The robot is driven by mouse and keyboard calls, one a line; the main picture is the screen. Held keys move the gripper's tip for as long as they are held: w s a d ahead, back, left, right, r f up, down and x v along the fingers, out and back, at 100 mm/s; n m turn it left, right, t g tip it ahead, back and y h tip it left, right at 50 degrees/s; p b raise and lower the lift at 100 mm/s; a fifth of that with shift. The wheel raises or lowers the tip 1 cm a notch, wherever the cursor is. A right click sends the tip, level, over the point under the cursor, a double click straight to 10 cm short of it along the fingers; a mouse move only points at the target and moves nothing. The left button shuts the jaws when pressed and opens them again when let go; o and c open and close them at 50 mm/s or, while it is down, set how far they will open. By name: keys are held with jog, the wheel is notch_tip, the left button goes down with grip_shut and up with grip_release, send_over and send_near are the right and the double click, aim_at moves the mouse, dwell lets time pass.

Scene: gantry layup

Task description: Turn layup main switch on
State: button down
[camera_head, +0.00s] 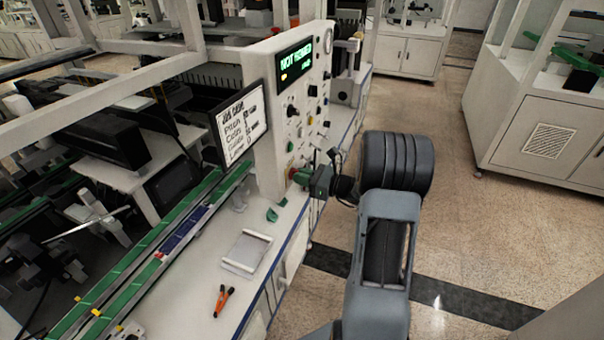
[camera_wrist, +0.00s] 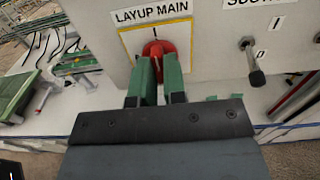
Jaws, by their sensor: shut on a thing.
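The layup main switch is a red rotary knob (camera_wrist: 158,47) on a yellow-edged plate under the label "LAYUP MAIN" (camera_wrist: 152,14) in the wrist view. My gripper (camera_wrist: 160,68) has its two green fingers shut on this knob, one on each side. The fingers hide the lower part of the knob, so I cannot tell which position it points to. In the head view my gripper (camera_head: 299,176) reaches from the right to the lower part of the white control panel (camera_head: 270,120). The knob is mostly hidden there.
A black lever switch (camera_wrist: 253,66) marked I and O sits right of the knob. A green-lit display (camera_head: 293,62) tops the panel, beginning with "NOT". Orange-handled pliers (camera_head: 222,299) and a tray (camera_head: 246,252) lie on the bench. Floor at right is clear.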

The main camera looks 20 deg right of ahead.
dwell(0.4)
jog(key=c, duration=1.2)
grip_release()
jog(key=shift+d, duration=0.1)
jog(key=b+v, duration=0.2)
jog(key=v, duration=1.1)
jog(key=shift+s+d, duration=0.2)
jog(key=shift+s, duration=0.15)
